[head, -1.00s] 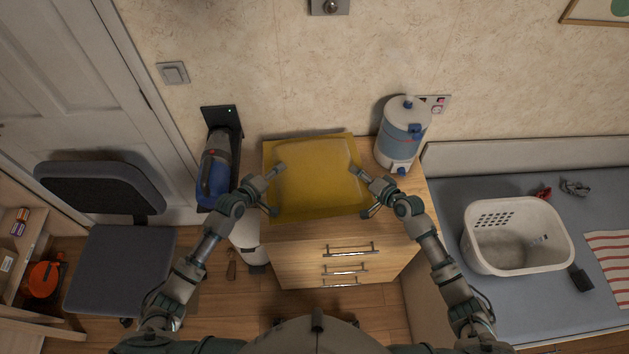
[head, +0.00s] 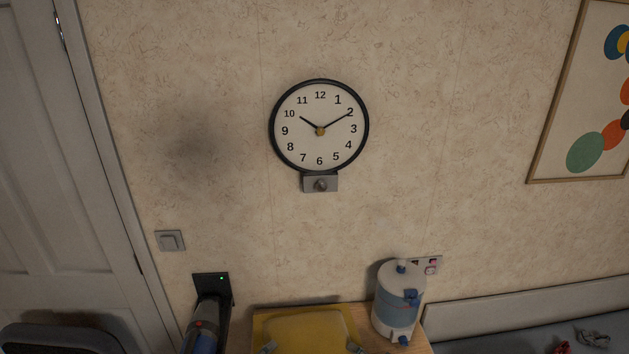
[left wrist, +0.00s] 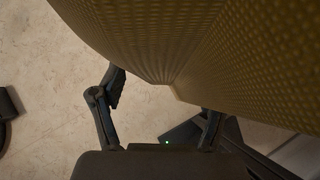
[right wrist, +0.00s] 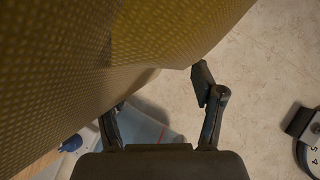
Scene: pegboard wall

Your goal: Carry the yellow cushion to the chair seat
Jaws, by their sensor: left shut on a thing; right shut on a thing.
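The yellow cushion (head: 302,331) lies over the wooden drawer unit (head: 412,341) at the bottom of the head view; its near part is cut off. My left gripper (head: 268,347) is shut on its left side and my right gripper (head: 355,347) on its right side. The cushion fills the upper part of the left wrist view (left wrist: 220,50) and of the right wrist view (right wrist: 110,50), pinched between the fingers. Only the dark chair's backrest top (head: 60,338) shows at bottom left; its seat is out of view.
A blue-and-white water dispenser (head: 398,300) stands right of the cushion. A blue handheld vacuum (head: 205,325) hangs on a black wall mount to the left. A wall clock (head: 320,127) hangs above. A grey bench (head: 490,340) is at lower right.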

